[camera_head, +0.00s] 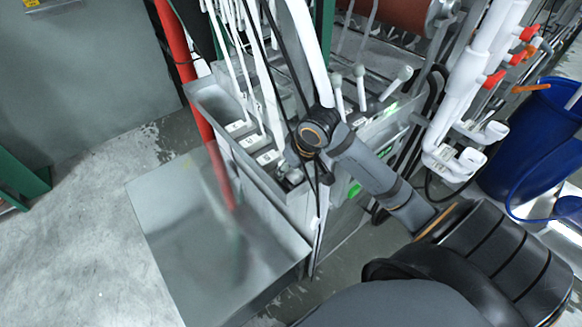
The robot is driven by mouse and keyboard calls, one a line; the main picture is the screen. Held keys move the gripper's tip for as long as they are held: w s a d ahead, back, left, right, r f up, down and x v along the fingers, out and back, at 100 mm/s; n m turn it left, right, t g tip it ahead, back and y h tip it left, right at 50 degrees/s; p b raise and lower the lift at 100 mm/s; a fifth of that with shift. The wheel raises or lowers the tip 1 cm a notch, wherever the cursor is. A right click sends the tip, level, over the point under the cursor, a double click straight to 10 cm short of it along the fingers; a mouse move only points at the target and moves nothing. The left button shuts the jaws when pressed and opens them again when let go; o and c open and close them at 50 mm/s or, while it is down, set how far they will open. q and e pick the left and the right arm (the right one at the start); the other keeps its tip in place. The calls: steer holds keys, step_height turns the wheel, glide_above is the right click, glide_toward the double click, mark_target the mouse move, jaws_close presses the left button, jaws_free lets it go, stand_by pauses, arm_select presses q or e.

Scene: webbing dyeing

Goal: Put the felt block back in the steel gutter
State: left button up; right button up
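The steel gutter (222,142) is a long grey trough running from upper left to the middle of the head view. Several small pale blocks (268,157) sit in a row inside it, with thin white strands rising from them. They look like felt blocks, but I cannot tell which one the task means. My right gripper (292,176) points down at the near end of the gutter, just past the row of blocks. It is small and partly hidden by my wrist, so I cannot see whether its fingers hold anything. My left gripper is not in view.
A red pipe (186,75) and black cables pass close to the gutter. White pipes with red valves (492,82) and a blue barrel (525,140) stand at right. The floor at left is clear.

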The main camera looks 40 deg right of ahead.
mark_target(298, 173)
steer(key=shift+r, duration=0.35)
steer(key=p+v, duration=0.1)
steer(key=v, duration=0.5)
steer(key=shift+s+d+r, duration=0.15)
steer(key=shift+r, duration=0.15)
steer(key=shift+p+v, duration=0.4)
steer(key=shift+v, duration=0.75)
arm_select(q)
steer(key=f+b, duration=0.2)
steer(key=b, duration=0.1)
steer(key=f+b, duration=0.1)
steer(key=b, duration=0.1)
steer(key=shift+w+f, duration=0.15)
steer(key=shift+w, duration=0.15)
arm_select(e)
steer(key=v, duration=0.2)
steer(key=shift+s+r, duration=0.2)
steer(key=shift+r, duration=0.15)
